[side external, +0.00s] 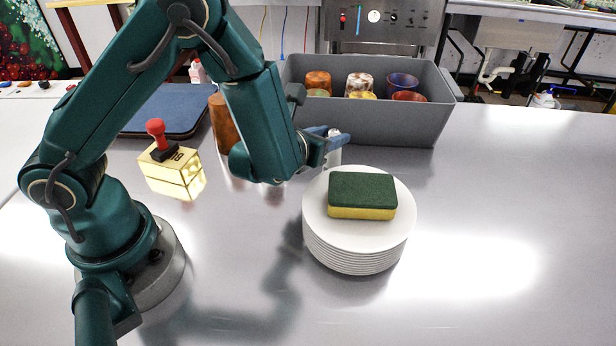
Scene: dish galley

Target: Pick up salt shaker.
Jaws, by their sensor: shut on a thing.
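The salt shaker (334,155) is a small pale cylinder with a greyish top, in the middle of the side external view. It stands upright behind a stack of white plates, which hides its lower part. My gripper (331,139) reaches it from the left with blue fingers at its upper part. The fingers are shut on the shaker. I cannot tell whether its base touches the table.
The plate stack (358,255) carries a green and yellow sponge (362,195). A grey bin (395,125) with several cups stands behind. The table's right side is clear.

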